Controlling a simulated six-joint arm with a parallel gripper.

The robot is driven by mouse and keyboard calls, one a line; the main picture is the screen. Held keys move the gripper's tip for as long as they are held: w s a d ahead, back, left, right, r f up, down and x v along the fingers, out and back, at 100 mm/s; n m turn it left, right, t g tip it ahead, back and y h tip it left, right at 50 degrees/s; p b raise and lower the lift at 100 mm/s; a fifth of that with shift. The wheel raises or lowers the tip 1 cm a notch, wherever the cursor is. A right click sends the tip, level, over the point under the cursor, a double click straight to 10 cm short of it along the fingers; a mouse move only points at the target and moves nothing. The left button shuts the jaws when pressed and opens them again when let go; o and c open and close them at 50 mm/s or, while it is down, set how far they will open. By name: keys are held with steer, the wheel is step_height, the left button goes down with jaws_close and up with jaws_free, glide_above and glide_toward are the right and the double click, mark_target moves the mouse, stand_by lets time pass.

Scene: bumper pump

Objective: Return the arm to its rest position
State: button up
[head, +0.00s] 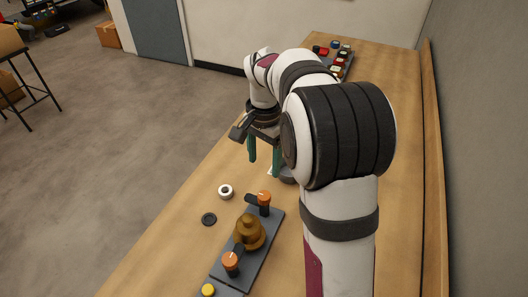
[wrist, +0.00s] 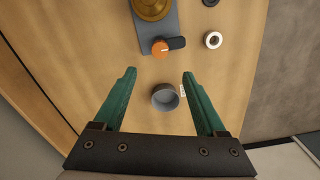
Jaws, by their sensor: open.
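My gripper (head: 264,155) hangs above the wooden table, with its green fingers pointing down. In the wrist view my gripper (wrist: 162,95) has its two fingers wide apart and empty. A grey round cup-like part (wrist: 165,97) stands on the table below and between the fingers, apart from them. In the head view this part is mostly hidden behind my arm. A grey base plate (head: 262,250) carries a brass dome-shaped piece (head: 249,232) and two orange-topped knobs with dark levers (head: 264,197) (head: 230,260).
A white ring (head: 225,191) and a black ring (head: 209,219) lie on the table (head: 165,255) left of the plate. A yellow button (head: 208,290) is at the near end. A dark tray with coloured pieces (head: 338,65) stands at the far end. A wall runs along the right.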

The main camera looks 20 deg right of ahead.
steer(key=shift+r, duration=1.45)
steer(key=s+a+f+n+y, duration=0.1)
steer(key=s+a+n, duration=0.2)
steer(key=s, duration=1.1)
steer(key=s+a+f+n, duration=0.1)
steer(key=s+a+n, duration=0.2)
steer(key=s+a, duration=0.5)
steer(key=s, duration=0.6)
steer(key=shift+s+n+y, duration=0.25)
steer(key=shift+n+y, duration=0.05)
steer(key=shift+y, duration=0.1)
steer(key=shift+d+f, duration=0.1)
